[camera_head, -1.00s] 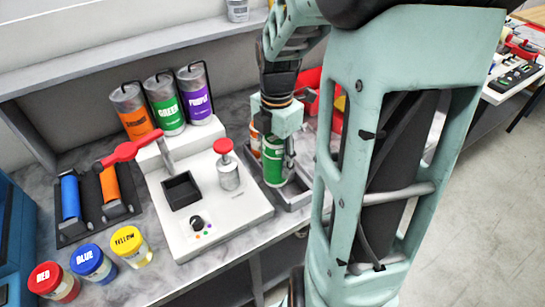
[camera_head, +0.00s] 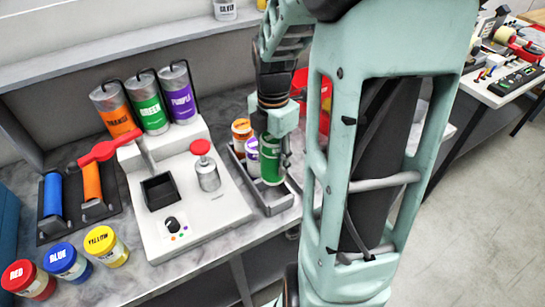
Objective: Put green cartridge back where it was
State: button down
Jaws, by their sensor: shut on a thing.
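A green cartridge (camera_head: 271,163) is upright in my gripper (camera_head: 275,138), which is shut on it. The cartridge is at the open grey tray (camera_head: 278,207) to the right of the white machine. I cannot tell whether its base touches the tray floor. An orange-labelled cartridge (camera_head: 242,133) and a purple-labelled cartridge (camera_head: 252,157) stand in the tray just left of it. The fingers partly hide the top of the green cartridge.
Red (camera_head: 30,280), blue and yellow jars stand at front left. A red bin (camera_head: 303,90) is behind my arm.

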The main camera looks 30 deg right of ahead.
jog(key=shift+f+b, duration=3.75)
jog(key=shift+f, duration=0.8)
jog(key=shift+f, duration=0.2)
jog(key=shift+s+a+f+b, duration=0.1)
jog(key=shift+s+f+b, duration=0.05)
jog(key=shift+f+b, duration=0.3)
jog(key=shift+s+f, duration=0.15)
jog(key=shift+f, duration=0.1)
jog(key=c, duration=1.3)
grip_release()
jog(key=shift+f, duration=0.1)
jog(key=o, duration=0.3)
jog(key=shift+w+f, duration=0.1)
jog(key=shift+w, duration=0.1)
jog(key=shift+r, duration=0.2)
